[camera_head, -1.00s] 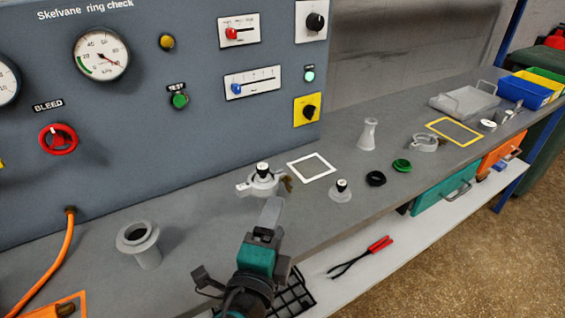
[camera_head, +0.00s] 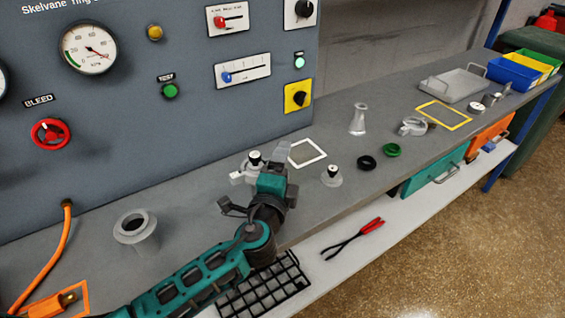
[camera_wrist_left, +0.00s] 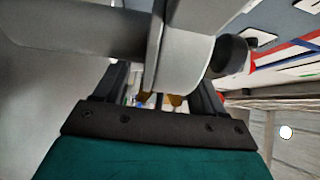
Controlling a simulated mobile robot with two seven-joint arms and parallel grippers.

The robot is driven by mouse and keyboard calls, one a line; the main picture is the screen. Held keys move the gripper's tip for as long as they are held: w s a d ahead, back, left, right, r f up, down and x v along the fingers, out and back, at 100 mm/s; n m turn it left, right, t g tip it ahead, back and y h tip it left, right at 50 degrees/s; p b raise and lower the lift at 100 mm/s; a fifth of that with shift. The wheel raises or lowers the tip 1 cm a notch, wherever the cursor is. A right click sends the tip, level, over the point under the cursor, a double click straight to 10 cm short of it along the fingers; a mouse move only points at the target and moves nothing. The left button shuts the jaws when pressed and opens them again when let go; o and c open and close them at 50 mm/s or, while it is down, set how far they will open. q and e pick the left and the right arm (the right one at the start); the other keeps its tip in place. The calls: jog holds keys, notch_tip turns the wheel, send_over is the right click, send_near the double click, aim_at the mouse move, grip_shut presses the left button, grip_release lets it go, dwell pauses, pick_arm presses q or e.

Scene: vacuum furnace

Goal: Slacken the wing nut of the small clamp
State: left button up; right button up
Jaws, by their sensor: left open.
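A grey clamp on a fitting with a black-knobbed top stands on the bench in the head view (camera_head: 238,177). My left gripper (camera_head: 279,155) is at its right side and hides much of it, including its wing nut. In the left wrist view the clamp (camera_wrist_left: 180,65) fills the upper middle as large grey curved parts. The brass wing nut (camera_wrist_left: 174,99) shows low between the fingers of my open left gripper (camera_wrist_left: 160,92). It is partly hidden behind the clamp, and I cannot tell whether the fingers touch it. My right gripper is not in view.
Another grey clamp (camera_head: 412,127) lies farther right. A fitting with a black knob (camera_head: 332,176), a black ring (camera_head: 367,162) and a green ring (camera_head: 392,150) stand nearer. The control panel (camera_head: 120,130) rises behind. A flanged pipe (camera_head: 136,230) is at left.

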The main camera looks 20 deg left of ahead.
pick_arm(q)
jog(key=shift+w, duration=0.1)
jog(key=shift+c, duration=0.4)
jog(key=c, duration=0.9)
jog(key=b, duration=0.3)
jog(key=n+t+b, duration=0.1)
jog(key=b, duration=0.3)
jog(key=shift+f+n, duration=0.25)
jog(key=shift+n, duration=0.05)
jog(key=shift+t+y+b, duration=0.3)
jog(key=shift+b, duration=0.15)
jog(key=shift+r+n+b, duration=0.25)
jog(key=shift+n+b, duration=0.05)
jog(key=shift+b, duration=0.15)
jog(key=shift+r, duration=0.15)
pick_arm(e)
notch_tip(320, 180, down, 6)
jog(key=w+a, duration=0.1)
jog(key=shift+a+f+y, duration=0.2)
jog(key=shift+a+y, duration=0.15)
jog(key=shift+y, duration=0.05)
